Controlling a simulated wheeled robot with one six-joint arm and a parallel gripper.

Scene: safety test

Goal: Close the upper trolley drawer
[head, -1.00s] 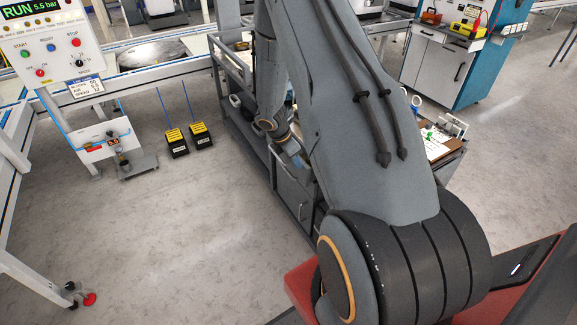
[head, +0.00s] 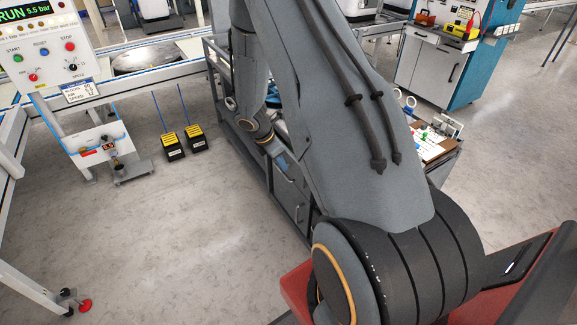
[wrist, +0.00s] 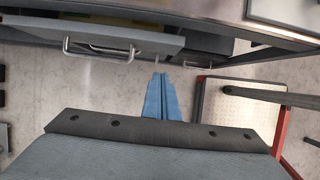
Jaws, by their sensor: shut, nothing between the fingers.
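The grey trolley (head: 232,127) stands behind my arm in the head view, largely hidden by it. Grey drawer fronts (head: 288,192) with bar handles show below my wrist. In the wrist view a grey drawer front (wrist: 30,34) sticks out from the trolley at upper left, with a bar handle (wrist: 97,50) on it. A second handle shows close to its right end. I cannot tell for sure which drawer each belongs to.
A red-edged platform (wrist: 240,90) lies at right in the wrist view. Black-and-yellow blocks (head: 195,138) stand on the floor left of the trolley. The floor (head: 170,235) in front is clear.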

